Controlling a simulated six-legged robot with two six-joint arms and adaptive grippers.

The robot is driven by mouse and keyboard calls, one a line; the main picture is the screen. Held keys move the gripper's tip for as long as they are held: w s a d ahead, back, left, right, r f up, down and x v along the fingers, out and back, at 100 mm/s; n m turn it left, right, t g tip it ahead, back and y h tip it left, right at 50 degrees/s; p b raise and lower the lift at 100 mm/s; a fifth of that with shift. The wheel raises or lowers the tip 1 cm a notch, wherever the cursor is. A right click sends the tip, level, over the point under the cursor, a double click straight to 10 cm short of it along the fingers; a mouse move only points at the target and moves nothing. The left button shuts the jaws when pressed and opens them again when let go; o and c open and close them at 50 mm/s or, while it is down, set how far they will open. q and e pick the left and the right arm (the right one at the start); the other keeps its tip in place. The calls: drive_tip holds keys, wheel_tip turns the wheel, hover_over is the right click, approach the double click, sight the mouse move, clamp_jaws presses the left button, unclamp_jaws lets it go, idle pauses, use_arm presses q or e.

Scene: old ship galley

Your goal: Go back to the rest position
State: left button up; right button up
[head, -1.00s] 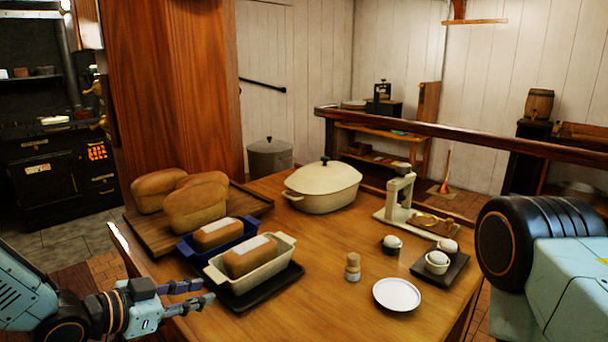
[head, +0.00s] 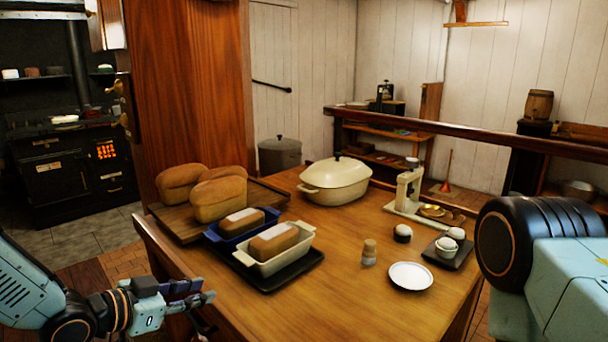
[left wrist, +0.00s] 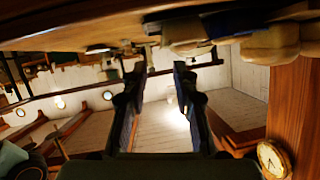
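My left gripper (head: 208,287) is at the lower left of the head view, close to the left front edge of the wooden table (head: 340,300). In the left wrist view its two dark fingers (left wrist: 163,72) stand apart with nothing between them. My right arm (head: 510,250) fills the right side of the head view, and its gripper is out of the picture.
The table bears bread loaves (head: 218,199), loaf tins (head: 283,262), a cream lidded pot (head: 336,180), a scale (head: 408,190), a shaker (head: 369,253) and a white plate (head: 410,276). A stove (head: 65,180) stands back left, with open floor (head: 95,240) before it.

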use_arm(q)
drive_tip(key=s+a+f+n+g+y+b, duration=0.2)
drive_tip(key=s+f+n+g+y, duration=0.65)
drive_tip(key=s+f, duration=1.25)
drive_tip(key=s+f+g, duration=0.1)
drive_tip(key=s+f, duration=0.2)
drive_tip(key=s, duration=0.4)
drive_tip(key=s+f+n+g+b, duration=0.1)
drive_tip(key=s+f, duration=0.2)
drive_tip(key=s, duration=0.4)
drive_tip(key=shift+s+f, duration=0.2)
drive_tip(key=shift+s, duration=0.2)
drive_tip(key=shift+n, duration=0.25)
